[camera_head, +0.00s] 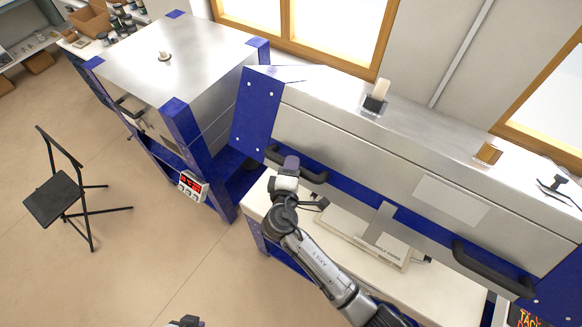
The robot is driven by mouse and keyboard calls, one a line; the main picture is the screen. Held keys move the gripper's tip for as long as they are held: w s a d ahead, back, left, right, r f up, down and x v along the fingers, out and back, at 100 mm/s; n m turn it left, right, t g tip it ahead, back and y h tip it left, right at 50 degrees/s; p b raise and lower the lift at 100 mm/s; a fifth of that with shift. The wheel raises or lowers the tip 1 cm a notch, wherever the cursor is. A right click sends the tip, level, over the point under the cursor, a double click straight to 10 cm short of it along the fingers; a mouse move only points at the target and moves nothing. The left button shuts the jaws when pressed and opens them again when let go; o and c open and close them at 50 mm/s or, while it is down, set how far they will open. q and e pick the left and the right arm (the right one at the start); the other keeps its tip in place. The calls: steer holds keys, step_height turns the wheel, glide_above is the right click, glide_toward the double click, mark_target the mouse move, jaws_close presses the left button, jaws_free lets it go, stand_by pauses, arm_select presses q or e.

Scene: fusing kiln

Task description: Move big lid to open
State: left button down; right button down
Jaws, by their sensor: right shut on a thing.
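The big lid (365,152) is the long silver cover of the large kiln, with blue ends and two black handles on its front. It stands raised at the front, with a gap over the pale kiln bed (325,222). My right gripper (289,172) is shut on the left black handle (313,178) and hides part of it. The right black handle (490,268) is free. A small dark piece at the bottom edge looks like my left gripper (187,322); its fingers cannot be made out.
A smaller silver kiln (185,55) with blue corners and a red-lit controller (193,187) stands to the left. A black folding chair (55,197) stands on the open floor at far left. A flat pale box (385,248) lies on the kiln bed under the lid.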

steer(key=c, duration=1)
jaws_free()
steer(key=shift+w, duration=0.1)
steer(key=shift+o, duration=0.6)
steer(key=shift+s+a, duration=0.1)
steer(key=shift+s, duration=0.35)
steer(key=b+v, duration=0.3)
steer(key=v, duration=1)
